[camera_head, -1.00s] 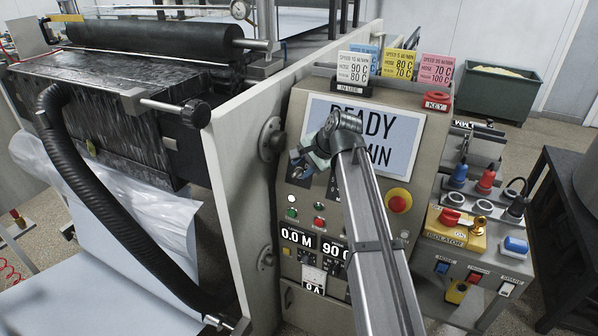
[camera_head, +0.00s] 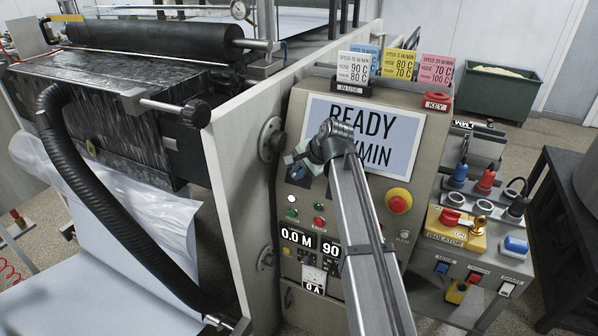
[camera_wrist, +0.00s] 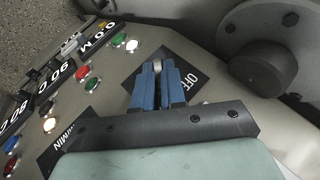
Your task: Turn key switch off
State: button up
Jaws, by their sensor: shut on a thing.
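The key switch's black plate (camera_wrist: 181,79), marked OFF, shows in the wrist view on the grey panel. My gripper (camera_wrist: 158,70) has its two blue fingers over this plate, shut on a small pale key (camera_wrist: 157,65), of which only a bit shows between the fingertips. The fingers and plate hide the rest of the key and the switch, so I cannot tell its angle. In the head view my gripper (camera_head: 299,170) is at the left side of the control panel (camera_head: 370,215), below the screen, and covers the switch there.
The READY screen (camera_head: 362,135) is partly behind my arm. Several lit buttons, a red stop button (camera_head: 398,201) and meters lie around the switch. A round flange (camera_wrist: 263,64) stands close by in the wrist view. A red KEY holder (camera_head: 437,101) sits at upper right.

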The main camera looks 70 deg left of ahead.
jog(key=shift+a+r, duration=0.1)
jog(key=shift+a, duration=0.05)
grip_shut()
jog(key=shift+s+a+r+n+t+h, duration=0.1)
jog(key=shift+s+a+n+t+h, duration=0.1)
jog(key=shift+n+t+h, duration=0.55)
jog(key=h, duration=0.1)
jog(key=n+t+h, duration=0.1)
jog(key=shift+s+a+n+t+h, duration=0.15)
jog(key=shift+a+n+t+h, duration=0.1)
jog(key=shift+h, duration=0.1)
jog(key=t+h, duration=0.1)
jog(key=n+t+h, duration=0.2)
jog(key=shift+s+a, duration=0.1)
jog(key=shift+s, duration=0.15)
jog(key=shift+n+t, duration=0.3)
jog(key=o, duration=0.6)
grip_release()
